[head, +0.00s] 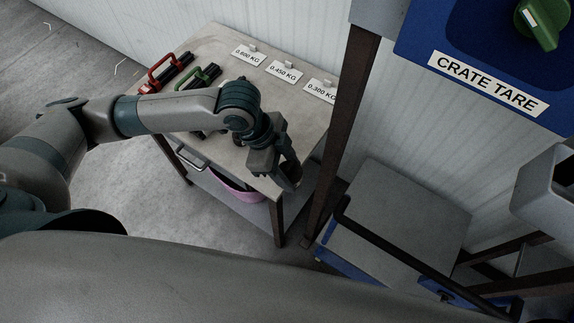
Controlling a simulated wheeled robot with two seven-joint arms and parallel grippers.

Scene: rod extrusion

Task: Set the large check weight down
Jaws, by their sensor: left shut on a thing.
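My left gripper (285,172) reaches over the right front edge of the grey table (222,50), pointing down. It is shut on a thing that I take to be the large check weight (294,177). Only a small dark brownish part of it shows at the fingertips, and the fingers hide the rest. I cannot tell whether it touches the table. Three cards stand along the table's back edge: 0.600 KG (246,56), 0.450 KG (284,71) and 0.300 KG (319,90). My right gripper is not in view.
A red-handled tool (163,70) and a green-handled tool (205,75) lie at the table's left. A pink tub (236,190) sits below. A rusty post (342,125), a grey platform (400,215) and a blue CRATE TARE panel (420,38) are at right.

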